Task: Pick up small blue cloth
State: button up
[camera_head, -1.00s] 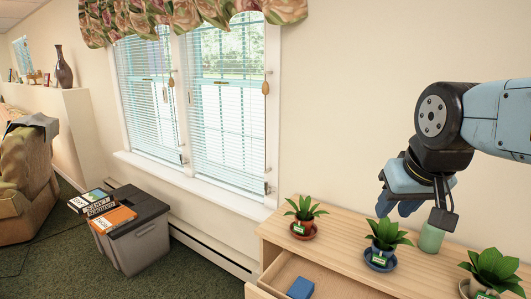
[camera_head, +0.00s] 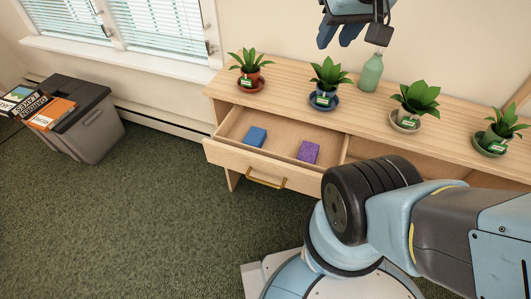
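A small blue folded cloth (camera_head: 256,137) lies in the open drawer (camera_head: 229,155) of a light wooden dresser (camera_head: 292,77), toward the drawer's left side. A purple cloth or block (camera_head: 308,152) lies to its right in the same drawer. My gripper (camera_head: 342,34) is at the top edge of the view, above the back of the dresser and well apart from the blue cloth.
Potted plants on saucers stand along the dresser top, among them a plant in a blue pot (camera_head: 325,95). A green bottle (camera_head: 371,72) stands behind them, near my gripper. A grey bin (camera_head: 80,118) with books on its lid stands at left. The carpet (camera_head: 150,215) before the drawer is clear.

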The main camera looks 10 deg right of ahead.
aim_at(256, 137)
jog(key=u, duration=0.9)
jog(key=i, duration=0.15)
jog(key=z, duration=3.1)
jog(key=i, duration=0.15)
jog(key=z, duration=1.15)
jog(key=k, duration=0.9)
jog(key=z, duration=0.2)
